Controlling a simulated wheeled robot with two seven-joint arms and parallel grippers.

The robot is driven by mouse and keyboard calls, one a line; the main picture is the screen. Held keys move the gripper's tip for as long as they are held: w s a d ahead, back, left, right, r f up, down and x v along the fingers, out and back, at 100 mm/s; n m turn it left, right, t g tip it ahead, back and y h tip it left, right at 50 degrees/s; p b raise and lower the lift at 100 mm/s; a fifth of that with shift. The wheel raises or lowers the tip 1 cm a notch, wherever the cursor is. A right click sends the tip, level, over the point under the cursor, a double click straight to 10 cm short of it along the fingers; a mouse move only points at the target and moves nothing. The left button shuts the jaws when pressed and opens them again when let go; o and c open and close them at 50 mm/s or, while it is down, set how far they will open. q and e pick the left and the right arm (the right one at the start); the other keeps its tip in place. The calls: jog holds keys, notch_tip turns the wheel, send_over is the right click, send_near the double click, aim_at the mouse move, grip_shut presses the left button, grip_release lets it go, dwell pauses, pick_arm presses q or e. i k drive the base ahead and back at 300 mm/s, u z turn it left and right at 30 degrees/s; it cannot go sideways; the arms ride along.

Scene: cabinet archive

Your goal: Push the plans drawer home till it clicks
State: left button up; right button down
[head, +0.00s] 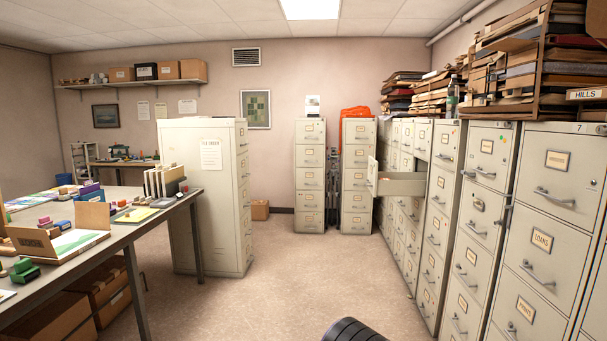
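One drawer (402,187) stands pulled out in the row of grey filing cabinets on the right, partway down the aisle. It juts left into the aisle at upper-drawer height. I see its side and part of its front panel (372,176). Its label cannot be read from here, so I cannot confirm that it is the plans drawer. Its cabinet (408,230) stands among others in the row. Neither of my grippers shows in the head view. A dark, ribbed, rounded part at the bottom edge seems to be mine.
The floor (290,290) down the aisle is clear. A work table (120,235) with papers and boxes lines the left, beside a tall cabinet (205,215). Nearer right cabinets include a drawer labelled LOANS (542,240). Stacked folders and boxes (500,75) top the row.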

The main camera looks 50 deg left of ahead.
aim_at(400, 184)
jog(key=u, duration=0.85)
jog(key=i, duration=0.85)
jog(key=u, duration=0.85)
jog(key=i, duration=1.55)
jog(key=z, duration=0.3)
jog(key=i, duration=1.05)
jog(key=z, duration=0.35)
